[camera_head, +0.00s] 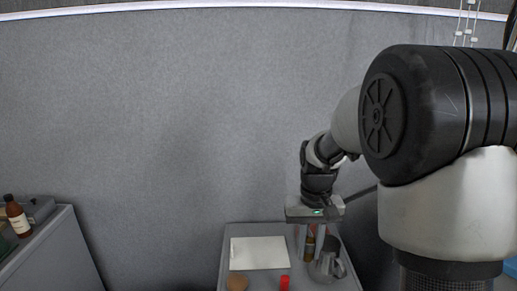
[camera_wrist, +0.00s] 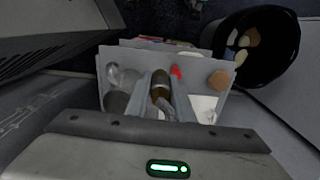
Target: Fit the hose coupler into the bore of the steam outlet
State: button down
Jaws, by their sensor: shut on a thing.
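My gripper (camera_head: 311,250) points down over a small grey table at the lower middle of the head view. Its two fingers are shut on a narrow brown bottle-like thing (camera_head: 309,246), which stands upright between them. The same brown thing (camera_wrist: 160,84) shows between the fingers (camera_wrist: 161,100) in the wrist view, with a greyish part nearer the palm. Whether it clears the surface below, I cannot tell. I cannot make out a hose coupler or a steam outlet with a bore in either view.
The grey table (camera_head: 232,231) carries a white board (camera_head: 259,253), a round brown thing (camera_head: 237,282), a red thing (camera_head: 284,283) and a grey metal pitcher (camera_head: 326,266) close beside my gripper. A labelled brown bottle (camera_head: 17,217) stands far left. A black bin (camera_wrist: 288,70) holds several things.

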aim_at(311, 238)
jog(key=shift+s+r+p, duration=0.3)
jog(key=shift+r+p, duration=0.15)
jog(key=shift+r, duration=0.1)
jog(key=shift+s+r+p, duration=0.25)
jog(key=shift+r+p, duration=0.2)
jog(key=shift+r, duration=0.1)
jog(key=r+p, duration=0.1)
jog(key=p, duration=0.2)
jog(key=shift+w+r, duration=0.1)
jog(key=shift+r, duration=0.05)
notch_tip(311, 238, up, 7)
jog(key=s+p, duration=0.2)
jog(key=p, duration=1.2)
jog(key=shift+f+p, duration=0.2)
jog(key=shift+p, duration=0.15)
jog(key=shift+s+f, duration=0.1)
jog(key=shift+s, duration=0.05)
